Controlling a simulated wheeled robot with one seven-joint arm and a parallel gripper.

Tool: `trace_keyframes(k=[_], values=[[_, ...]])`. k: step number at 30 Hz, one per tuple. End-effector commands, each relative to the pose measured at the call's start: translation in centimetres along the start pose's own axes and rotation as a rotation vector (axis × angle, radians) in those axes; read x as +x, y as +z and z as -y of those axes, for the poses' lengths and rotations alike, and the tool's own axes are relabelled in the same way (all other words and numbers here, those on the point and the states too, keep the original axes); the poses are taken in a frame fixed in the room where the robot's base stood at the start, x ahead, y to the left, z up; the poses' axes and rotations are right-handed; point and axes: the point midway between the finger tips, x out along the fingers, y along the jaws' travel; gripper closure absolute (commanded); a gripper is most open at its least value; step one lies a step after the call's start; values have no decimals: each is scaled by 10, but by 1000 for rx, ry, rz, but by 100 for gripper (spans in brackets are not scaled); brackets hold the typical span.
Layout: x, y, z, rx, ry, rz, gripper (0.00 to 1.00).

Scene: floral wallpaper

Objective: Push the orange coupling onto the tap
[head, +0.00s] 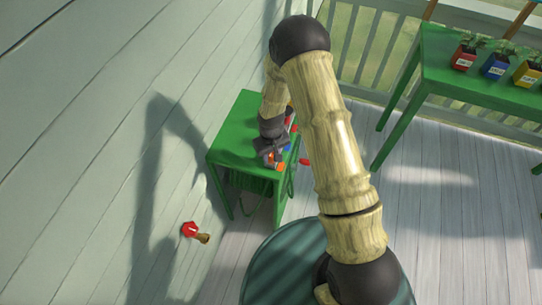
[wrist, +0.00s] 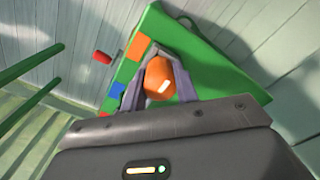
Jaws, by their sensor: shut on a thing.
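The orange coupling (wrist: 159,74) is between the two grey fingers of my gripper (wrist: 158,72), which is shut on it. In the head view the gripper (head: 273,158) is over the front right part of the small green table (head: 238,143), with a bit of the orange coupling (head: 279,167) showing under it. I cannot tell whether the coupling touches the tabletop. The tap, with a red handle (head: 189,229) and a brass spout (head: 203,238), sticks out of the pale board wall, lower left of the table and apart from the gripper. The tap is not in the wrist view.
Orange and blue patches (wrist: 115,90) lie along the tabletop's edge. A red piece (head: 305,162) juts out beside the table's right side. A longer green table (head: 478,72) with red, blue and yellow pots stands at the right, before a railing. The deck between is clear.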

Motion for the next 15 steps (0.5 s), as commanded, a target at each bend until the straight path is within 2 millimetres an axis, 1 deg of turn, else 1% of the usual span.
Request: trace_keyframes(k=[15], values=[[-8, 0, 0, 0, 0, 0, 94]])
